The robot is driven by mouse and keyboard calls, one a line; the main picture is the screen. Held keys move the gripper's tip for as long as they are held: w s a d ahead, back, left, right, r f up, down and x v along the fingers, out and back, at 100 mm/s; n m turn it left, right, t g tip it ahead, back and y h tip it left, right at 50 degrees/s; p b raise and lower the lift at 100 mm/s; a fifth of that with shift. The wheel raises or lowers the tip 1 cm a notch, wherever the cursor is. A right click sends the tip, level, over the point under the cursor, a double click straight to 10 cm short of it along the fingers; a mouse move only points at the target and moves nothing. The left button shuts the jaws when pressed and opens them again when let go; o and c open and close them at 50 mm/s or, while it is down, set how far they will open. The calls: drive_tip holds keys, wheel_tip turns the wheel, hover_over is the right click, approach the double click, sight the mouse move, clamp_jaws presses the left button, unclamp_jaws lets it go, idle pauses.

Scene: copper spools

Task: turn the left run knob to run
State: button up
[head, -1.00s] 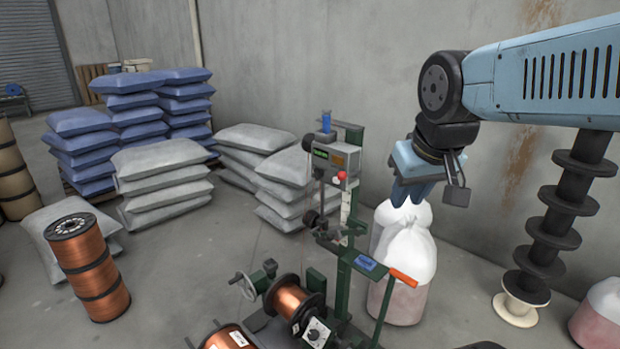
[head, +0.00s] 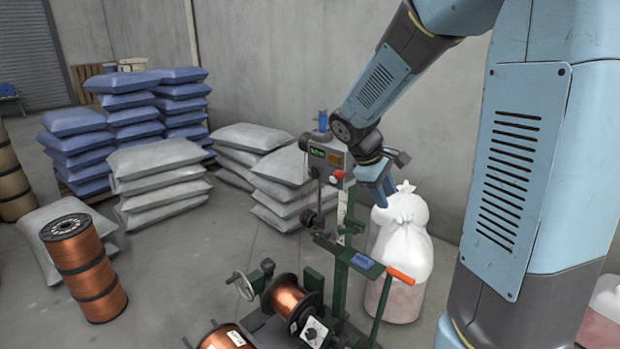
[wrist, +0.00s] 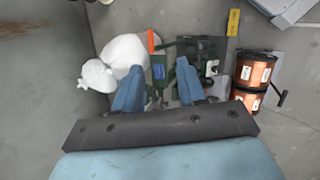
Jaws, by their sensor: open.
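The winding machine (head: 338,258) stands in the middle of the head view, a green post with a grey control box (head: 328,154) on top. A pale plate with a dark round knob (head: 311,332) sits low on it, in front of a copper spool (head: 289,300). I cannot read its setting or tell whether this is the left run knob. My gripper (head: 380,193) is open and empty, pointing down, right of the control box and well above the low knob. In the wrist view, my open fingers (wrist: 159,88) hang over the machine; no knob is clear there.
An orange-ended handle (head: 400,274) juts from the machine. White bags (head: 404,245) stand right of it, below my gripper. A second copper spool (head: 227,337) is cut off at the bottom edge. Grey sacks (head: 160,180) are stacked behind. Floor between them and the machine is clear.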

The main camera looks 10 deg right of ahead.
drive_tip(key=w+f+n+h, duration=0.45)
drive_tip(key=w+f, duration=0.25)
drive_tip(key=w, duration=0.2)
drive_tip(key=n+t+h, duration=0.4)
drive_tip(key=n+t, duration=1.2)
drive_tip(key=n, duration=0.7)
approach(313, 173)
drive_tip(key=x, duration=0.8)
drive_tip(key=shift+w+f, duration=0.2)
drive_tip(key=shift+w, duration=0.35)
drive_tip(key=shift+m, duration=0.25)
clamp_jaws()
